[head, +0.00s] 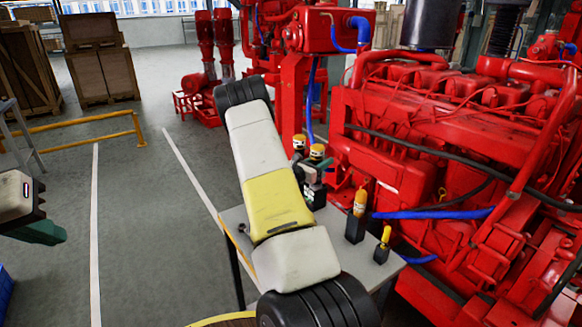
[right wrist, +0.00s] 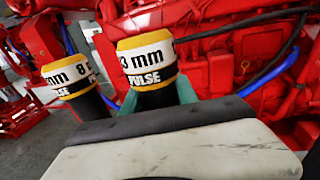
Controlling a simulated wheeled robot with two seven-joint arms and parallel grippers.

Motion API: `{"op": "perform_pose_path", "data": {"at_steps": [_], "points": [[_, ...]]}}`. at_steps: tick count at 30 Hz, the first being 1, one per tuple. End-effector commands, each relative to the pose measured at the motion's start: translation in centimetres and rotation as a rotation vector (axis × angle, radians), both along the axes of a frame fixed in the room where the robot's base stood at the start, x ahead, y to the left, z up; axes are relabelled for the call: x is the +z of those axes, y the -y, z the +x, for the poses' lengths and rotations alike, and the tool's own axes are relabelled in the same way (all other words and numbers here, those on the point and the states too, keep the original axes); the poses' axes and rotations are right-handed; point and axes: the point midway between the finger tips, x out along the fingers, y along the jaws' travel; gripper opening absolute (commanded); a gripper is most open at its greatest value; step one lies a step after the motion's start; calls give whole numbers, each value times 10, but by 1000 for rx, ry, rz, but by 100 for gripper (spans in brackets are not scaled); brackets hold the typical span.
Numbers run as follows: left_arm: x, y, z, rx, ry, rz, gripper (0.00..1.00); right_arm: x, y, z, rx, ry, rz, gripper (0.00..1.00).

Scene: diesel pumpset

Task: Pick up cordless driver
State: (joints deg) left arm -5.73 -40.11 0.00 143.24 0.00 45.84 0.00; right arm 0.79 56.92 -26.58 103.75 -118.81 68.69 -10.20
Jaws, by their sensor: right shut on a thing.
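A driver with a yellow and black end and a white band reading "3 mm" (right wrist: 149,62) stands between the green fingers of my right gripper (right wrist: 155,98), which is shut on it. In the head view the held driver (head: 317,152) shows above the worktable, beside my right arm. Whether its lower end rests in a holder is not clear. A similar driver marked "8 mm" (right wrist: 70,75) stands to its left, and it also shows in the head view (head: 299,142). My left gripper (head: 42,232) is far left, away from the table; its finger gap does not show clearly.
The small grey worktable (head: 388,268) also bears two yellow-topped tools in black holders, one nearer the middle (head: 360,203) and one near the right edge (head: 384,238). A large red engine (head: 440,130) stands close behind and right. Open floor lies left, beyond it a yellow rail (head: 90,142).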

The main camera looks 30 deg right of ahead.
Motion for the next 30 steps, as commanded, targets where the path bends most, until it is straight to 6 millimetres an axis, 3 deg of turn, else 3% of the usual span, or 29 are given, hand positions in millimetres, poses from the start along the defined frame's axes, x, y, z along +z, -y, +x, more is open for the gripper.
{"op": "perform_pose_path", "data": {"at_steps": [11, 17, 30], "points": [[0, 0, 0, 0, 0, 0, 0, 18, 0, 1, 0, 4, -3, 0], [0, 0, 0, 0, 0, 0, 0, 53, 0, 1, 0, 7, -3, 0], [0, 0, 0, 0, 0, 0, 0, 149, 0, 0, 0, 7, -2, 0]]}}
